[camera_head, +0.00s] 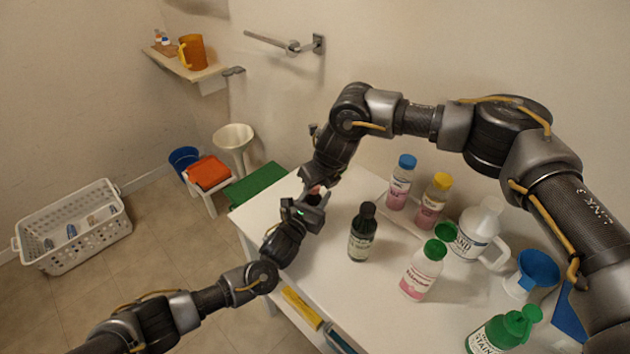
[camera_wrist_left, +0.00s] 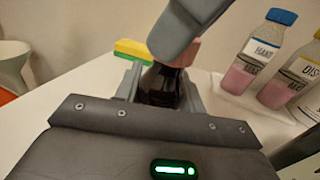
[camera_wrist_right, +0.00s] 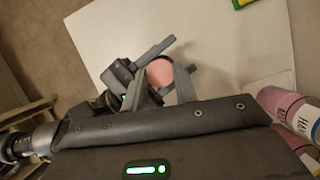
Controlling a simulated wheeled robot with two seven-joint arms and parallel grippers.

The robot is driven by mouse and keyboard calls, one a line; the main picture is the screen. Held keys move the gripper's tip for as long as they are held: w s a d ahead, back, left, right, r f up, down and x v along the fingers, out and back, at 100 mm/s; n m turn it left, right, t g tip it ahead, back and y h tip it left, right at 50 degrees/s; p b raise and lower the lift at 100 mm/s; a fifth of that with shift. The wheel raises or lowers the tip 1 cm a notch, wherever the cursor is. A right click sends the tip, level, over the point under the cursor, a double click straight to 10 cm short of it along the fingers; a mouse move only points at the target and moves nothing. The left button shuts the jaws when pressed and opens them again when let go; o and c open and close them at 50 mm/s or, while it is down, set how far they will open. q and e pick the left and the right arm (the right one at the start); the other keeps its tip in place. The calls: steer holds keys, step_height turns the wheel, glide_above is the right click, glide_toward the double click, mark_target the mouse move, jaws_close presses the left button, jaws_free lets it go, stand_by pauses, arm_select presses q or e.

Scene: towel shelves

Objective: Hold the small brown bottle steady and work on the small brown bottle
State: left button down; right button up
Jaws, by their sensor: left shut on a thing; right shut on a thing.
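The small brown bottle (camera_wrist_left: 160,86) stands between the fingers of my left gripper (camera_wrist_left: 158,92), which is shut on its dark body. In the head view my left gripper (camera_head: 310,203) is near the table's back left corner and hides most of the bottle. My right gripper (camera_head: 317,187) reaches down from above, directly over the left one. Its fingers are shut on the bottle's salmon-pink top (camera_wrist_right: 160,73), seen as a disc in the right wrist view. Whether the top is loose or seated cannot be told.
On the white table (camera_head: 313,257) stand a dark bottle (camera_head: 362,238), pink-filled bottles (camera_head: 398,190), a green-capped bottle (camera_head: 421,275) and a white jug (camera_head: 477,232). A yellow-and-green sponge (camera_wrist_left: 133,49) lies behind the grippers. A white basket (camera_head: 80,245) is on the floor.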

steer(key=m, duration=0.1)
steer(key=m+h, duration=0.1)
steer(key=m, duration=0.1)
steer(key=shift+s+a, duration=0.15)
steer(key=shift+a, duration=0.05)
steer(key=m+h, duration=0.1)
steer(key=m, duration=0.1)
steer(key=m+h, duration=0.1)
steer(key=m, duration=0.1)
steer(key=shift+a+m+t, duration=0.2)
steer(key=shift+m+t, duration=0.2)
steer(key=m+h, duration=0.1)
steer(key=m, duration=0.1)
steer(key=m+h, duration=0.1)
steer(key=m, duration=0.2)
steer(key=shift+a+g, duration=0.15)
steer(key=shift+g, duration=0.15)
steer(key=shift+f+m+h, duration=0.1)
steer(key=shift+m+h, duration=0.2)
steer(key=shift+m, duration=0.5)
steer(key=shift+m+g, duration=0.4)
steer(key=shift+m, duration=0.6)
steer(key=o, duration=0.9)
